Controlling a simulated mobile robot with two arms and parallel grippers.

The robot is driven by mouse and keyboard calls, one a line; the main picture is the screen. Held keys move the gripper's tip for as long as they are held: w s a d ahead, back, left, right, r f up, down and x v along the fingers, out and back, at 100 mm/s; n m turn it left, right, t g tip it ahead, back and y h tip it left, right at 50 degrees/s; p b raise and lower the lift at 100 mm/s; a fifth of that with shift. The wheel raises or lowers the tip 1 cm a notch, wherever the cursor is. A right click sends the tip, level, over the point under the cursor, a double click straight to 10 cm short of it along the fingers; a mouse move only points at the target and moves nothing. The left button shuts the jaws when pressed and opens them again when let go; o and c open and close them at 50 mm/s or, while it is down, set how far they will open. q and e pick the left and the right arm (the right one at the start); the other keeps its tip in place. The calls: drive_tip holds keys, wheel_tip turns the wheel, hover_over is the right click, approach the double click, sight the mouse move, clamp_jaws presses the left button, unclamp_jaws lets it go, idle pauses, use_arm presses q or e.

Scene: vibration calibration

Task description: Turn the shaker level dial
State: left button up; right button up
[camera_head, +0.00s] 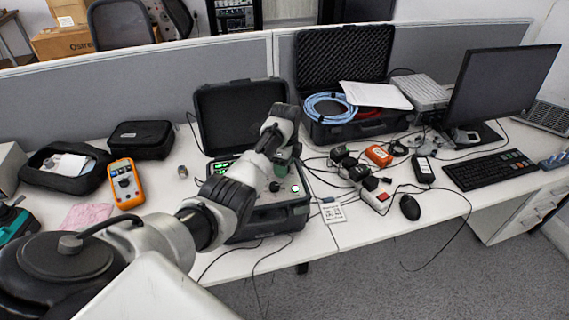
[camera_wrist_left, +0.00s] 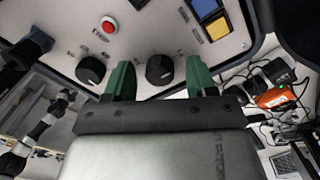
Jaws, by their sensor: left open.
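The shaker unit is an open dark case (camera_head: 262,222) on the desk, with a pale control panel (camera_head: 296,186) partly hidden by my left arm. In the left wrist view the panel carries a black dial (camera_wrist_left: 160,70) and a second black dial (camera_wrist_left: 91,70) to its left. Their labels are too blurred to read. My left gripper (camera_head: 284,165) is over the panel. In the wrist view its green fingers (camera_wrist_left: 159,66) are open, one on each side of the first dial in the picture. Whether they touch it cannot be told. My right gripper is not in view.
A red button (camera_wrist_left: 108,25), a blue square (camera_wrist_left: 201,8) and a yellow square (camera_wrist_left: 218,29) are on the panel. The case lid (camera_head: 240,112) stands open behind. An orange multimeter (camera_head: 125,183) is left; cables and a mouse (camera_head: 410,207) lie right.

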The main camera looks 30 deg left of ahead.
use_arm(q)
drive_tip(key=c, duration=0.9)
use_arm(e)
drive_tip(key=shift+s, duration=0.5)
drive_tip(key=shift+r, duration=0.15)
